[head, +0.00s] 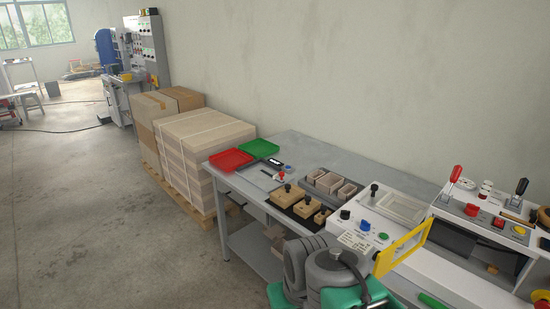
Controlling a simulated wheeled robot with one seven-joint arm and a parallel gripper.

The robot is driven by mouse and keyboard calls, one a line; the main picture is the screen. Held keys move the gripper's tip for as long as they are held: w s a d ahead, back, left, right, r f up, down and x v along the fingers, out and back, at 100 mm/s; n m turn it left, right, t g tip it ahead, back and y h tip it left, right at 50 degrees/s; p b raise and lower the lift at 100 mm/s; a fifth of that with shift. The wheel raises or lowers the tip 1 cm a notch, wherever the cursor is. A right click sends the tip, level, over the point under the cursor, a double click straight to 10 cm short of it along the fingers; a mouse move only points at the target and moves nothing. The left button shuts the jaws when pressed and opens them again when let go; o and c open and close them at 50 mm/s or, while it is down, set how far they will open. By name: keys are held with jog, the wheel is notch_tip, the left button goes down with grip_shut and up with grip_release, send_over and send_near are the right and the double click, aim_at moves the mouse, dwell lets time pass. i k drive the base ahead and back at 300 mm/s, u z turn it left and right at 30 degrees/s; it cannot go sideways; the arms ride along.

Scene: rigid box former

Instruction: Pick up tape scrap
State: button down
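I cannot make out a tape scrap with certainty in the head view; it may be too small to tell or hidden. Grey and green links of my own arm show at the bottom, in front of the workbench (318,150). My gripper does not show, so its state cannot be seen.
A red tray (231,160) and a green tray (259,148) lie at the bench's far left. Wooden blocks with black knobs (304,209) stand mid-bench. A white machine with a yellow frame (414,242) is to the right. Stacked boxes (197,160) stand left; floor beyond is open.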

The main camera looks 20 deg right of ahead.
aim_at(493, 269)
jog(key=u, duration=1.1)
jog(key=i, duration=1.3)
jog(key=z, duration=3.65)
